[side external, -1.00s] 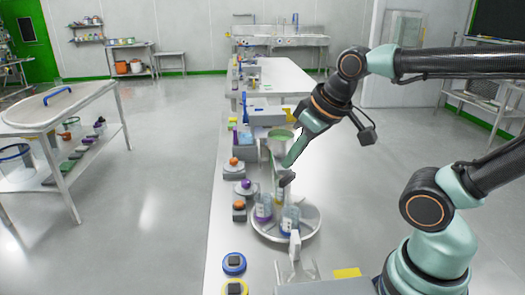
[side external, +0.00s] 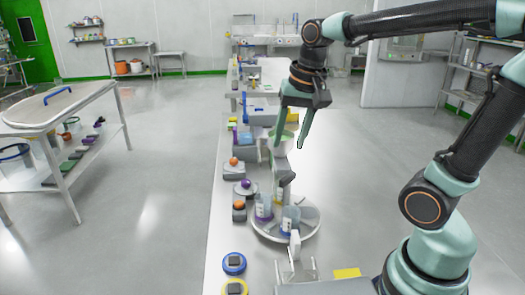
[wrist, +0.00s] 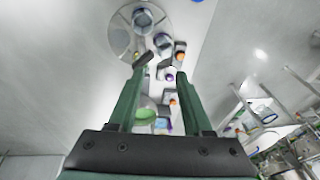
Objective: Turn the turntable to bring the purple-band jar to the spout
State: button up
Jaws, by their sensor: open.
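The round grey turntable (side external: 310,224) stands on the bench. It also shows in the wrist view (wrist: 117,34). The purple-band jar (side external: 263,208) is on its left part in the side view, and shows in the wrist view (wrist: 163,42). A blue-band jar (side external: 290,220) stands to its right, nearer the side camera. The dark grey spout (side external: 286,178) reaches over the turntable's far side; what is under it is partly hidden. My gripper (side external: 289,145) points down, open and empty, above and beyond the turntable. In the wrist view its fingers (wrist: 159,72) are spread apart.
A green-topped bowl (side external: 284,138) is behind the spout. Small blocks with orange (side external: 234,161) and purple (side external: 246,184) knobs line the bench's left edge. Blue (side external: 234,263) and yellow (side external: 235,288) round buttons are in front. A small white upright piece (side external: 295,245) stands at the turntable's near rim.

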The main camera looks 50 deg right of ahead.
aim_at(288, 176)
jog(key=w+d+m+g, duration=0.3)
jog(key=w+d+m, duration=0.15)
jog(key=m, duration=0.45)
jog(key=f, duration=0.8)
jog(key=s+f, duration=0.1)
jog(key=f, duration=0.3)
jog(key=shift+d+f, duration=0.4)
grip_shut()
dwell(0.4)
